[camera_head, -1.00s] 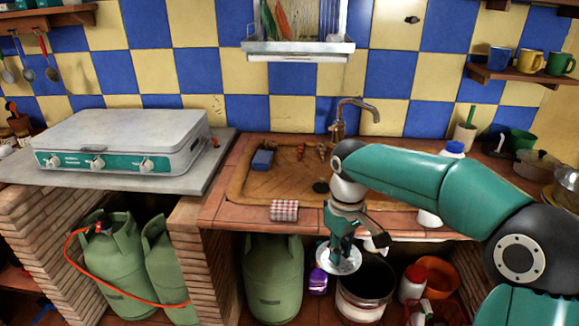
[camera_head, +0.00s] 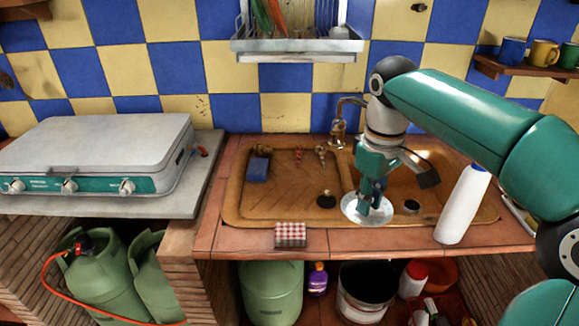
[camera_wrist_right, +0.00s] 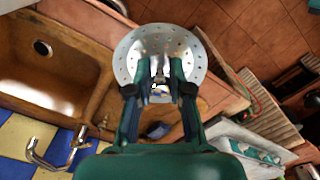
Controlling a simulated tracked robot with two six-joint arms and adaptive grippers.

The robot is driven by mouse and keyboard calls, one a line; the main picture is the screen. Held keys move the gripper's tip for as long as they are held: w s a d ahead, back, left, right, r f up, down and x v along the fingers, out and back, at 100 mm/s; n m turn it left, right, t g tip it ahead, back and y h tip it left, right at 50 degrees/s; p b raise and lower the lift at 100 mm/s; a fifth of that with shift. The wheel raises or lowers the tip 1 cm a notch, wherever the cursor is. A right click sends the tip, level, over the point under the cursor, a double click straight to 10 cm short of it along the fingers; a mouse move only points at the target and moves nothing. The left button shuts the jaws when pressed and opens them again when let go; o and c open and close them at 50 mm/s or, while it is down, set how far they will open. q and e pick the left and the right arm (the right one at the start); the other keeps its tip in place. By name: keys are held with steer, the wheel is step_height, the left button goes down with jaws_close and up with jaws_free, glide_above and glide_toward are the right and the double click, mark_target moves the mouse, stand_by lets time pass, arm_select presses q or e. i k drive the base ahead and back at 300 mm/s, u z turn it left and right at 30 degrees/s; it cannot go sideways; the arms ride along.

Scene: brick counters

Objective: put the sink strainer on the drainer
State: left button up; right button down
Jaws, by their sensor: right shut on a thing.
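The sink strainer is a round metal disc with holes (camera_head: 354,209); in the right wrist view (camera_wrist_right: 140,55) it lies across the fingertips. My right gripper (camera_head: 374,207) is shut on it and, in the head view, appears in front of the right-hand sink basin (camera_head: 438,196). The exact height of the strainer is hard to tell. The drainer (camera_head: 285,190) is the brown ridged board to the left of the basin. My left gripper is not in view.
A tap (camera_head: 339,125) stands behind the sink. A white bottle (camera_head: 461,207) stands at the right of the basin. A checked cloth (camera_head: 290,234) hangs at the front edge. A dish rack (camera_head: 296,45) is on the wall above. The middle of the drainer is clear.

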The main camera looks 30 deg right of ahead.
mark_target(292, 201)
steer(key=i, duration=0.95)
steer(key=u, duration=0.05)
